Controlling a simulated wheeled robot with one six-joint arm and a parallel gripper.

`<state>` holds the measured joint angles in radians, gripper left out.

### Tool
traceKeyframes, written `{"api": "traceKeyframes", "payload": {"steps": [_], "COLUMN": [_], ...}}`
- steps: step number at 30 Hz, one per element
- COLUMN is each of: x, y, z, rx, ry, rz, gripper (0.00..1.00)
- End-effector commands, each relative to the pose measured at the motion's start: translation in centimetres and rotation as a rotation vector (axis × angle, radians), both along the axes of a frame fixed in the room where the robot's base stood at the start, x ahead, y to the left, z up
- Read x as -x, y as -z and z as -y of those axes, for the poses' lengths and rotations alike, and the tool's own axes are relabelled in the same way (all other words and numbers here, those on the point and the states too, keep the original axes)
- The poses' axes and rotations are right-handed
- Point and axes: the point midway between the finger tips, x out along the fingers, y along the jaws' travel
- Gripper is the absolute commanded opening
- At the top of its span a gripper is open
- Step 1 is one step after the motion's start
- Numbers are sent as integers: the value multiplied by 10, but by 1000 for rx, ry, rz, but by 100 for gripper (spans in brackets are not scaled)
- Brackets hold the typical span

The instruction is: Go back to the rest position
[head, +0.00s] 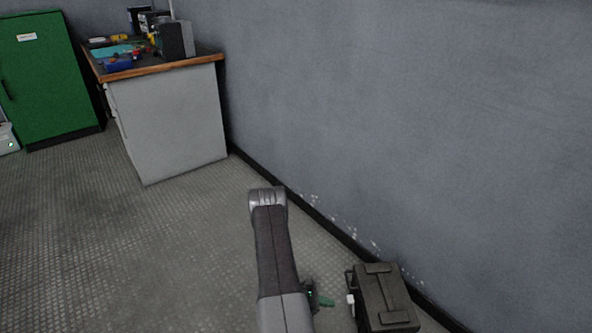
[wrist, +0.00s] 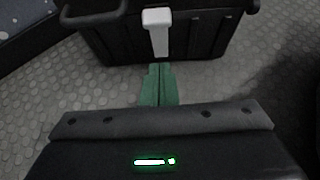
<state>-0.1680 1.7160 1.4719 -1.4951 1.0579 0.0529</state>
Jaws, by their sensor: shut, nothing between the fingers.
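My gripper (wrist: 158,86) shows in the wrist view as two green fingers pressed together, with nothing between them. In the head view my gripper (head: 326,301) is a small green tip beside my arm, low in the picture. The fingertips point at a dark case (wrist: 198,37) with a white latch (wrist: 157,30); a gap cannot be judged exactly. In the head view the dark case (head: 383,296) stands on the floor just right of my gripper, close to the wall.
A workbench (head: 172,122) with tools and a dark box on top stands at the back left against the wall. A green cabinet (head: 48,85) is at the far left. The grey wall (head: 420,120) bounds the right. The floor (head: 110,240) to the left is clear.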

Motion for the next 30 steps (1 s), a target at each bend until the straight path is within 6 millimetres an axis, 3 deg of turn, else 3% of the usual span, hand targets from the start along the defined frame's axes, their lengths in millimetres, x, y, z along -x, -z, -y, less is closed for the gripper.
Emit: {"api": "traceKeyframes", "payload": {"steps": [9, 15, 30], "x": [3, 5, 6], "y": [-19, -31, -36], "z": [-49, -72, -83], "rx": [0, -1, 0], "ry": [-4, -3, 0], "rz": [1, 1, 0], "gripper": [0, 0, 0]}}
